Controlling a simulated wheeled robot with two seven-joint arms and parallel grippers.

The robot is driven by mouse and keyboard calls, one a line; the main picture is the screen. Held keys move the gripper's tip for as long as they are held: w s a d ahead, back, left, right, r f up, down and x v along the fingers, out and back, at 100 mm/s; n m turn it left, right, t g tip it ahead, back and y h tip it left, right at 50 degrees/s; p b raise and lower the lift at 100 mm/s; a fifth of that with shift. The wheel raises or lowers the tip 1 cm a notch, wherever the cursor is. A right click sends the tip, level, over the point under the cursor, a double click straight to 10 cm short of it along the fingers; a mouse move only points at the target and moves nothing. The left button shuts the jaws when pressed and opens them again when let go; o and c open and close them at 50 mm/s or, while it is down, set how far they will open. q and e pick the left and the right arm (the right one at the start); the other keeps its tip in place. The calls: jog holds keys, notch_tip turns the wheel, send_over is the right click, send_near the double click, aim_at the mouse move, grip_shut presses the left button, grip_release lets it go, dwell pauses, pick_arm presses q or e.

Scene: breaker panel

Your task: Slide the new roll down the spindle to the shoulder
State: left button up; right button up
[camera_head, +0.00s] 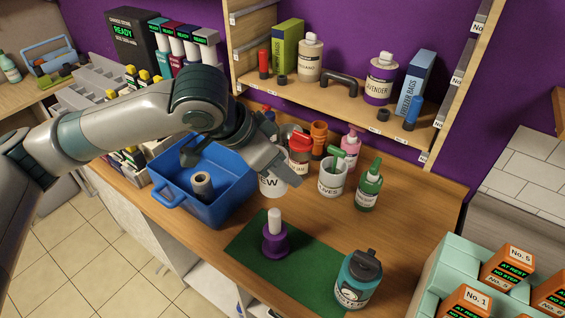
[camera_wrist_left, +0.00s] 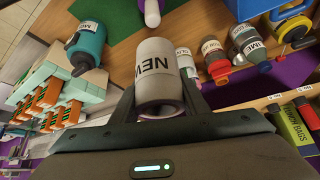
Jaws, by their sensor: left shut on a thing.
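A white roll marked NEW (camera_wrist_left: 157,65) is held between the fingers of my left gripper (camera_wrist_left: 158,105), which is shut on it. In the head view the roll (camera_head: 270,186) is partly hidden behind my left gripper (camera_head: 282,172). The spindle (camera_head: 274,218) is a white post on a purple base (camera_head: 275,244), standing upright on a green mat (camera_head: 244,236). The roll is apart from the spindle, above and behind it in the head view. The spindle's white post (camera_wrist_left: 151,12) also shows beyond the roll in the left wrist view. My right gripper is not in view.
A blue bin (camera_head: 225,203) holding a dark-cored roll (camera_head: 202,184) stands left of the mat. A teal jar (camera_head: 357,280) stands at the mat's right. A cup (camera_head: 333,180), a green bottle (camera_head: 369,186) and other containers stand behind. Orange boxes (camera_head: 508,266) are at lower right.

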pick_arm(q)
jog(key=b, duration=0.1)
send_over(279, 209)
jog(key=shift+w+d+f, duration=0.1)
jog(key=shift+d+f, duration=0.1)
jog(key=shift+f, duration=0.9)
jog(key=shift+w+d+f, duration=0.1)
jog(key=shift+d+f, duration=0.05)
jog(key=shift+f, duration=0.9)
jog(key=shift+f+b, duration=0.3)
jog(key=shift+f, duration=1.05)
jog(key=shift+p, duration=1.35)
jog(key=shift+f+b, duration=1.35)
jog(key=shift+f, duration=2.15)
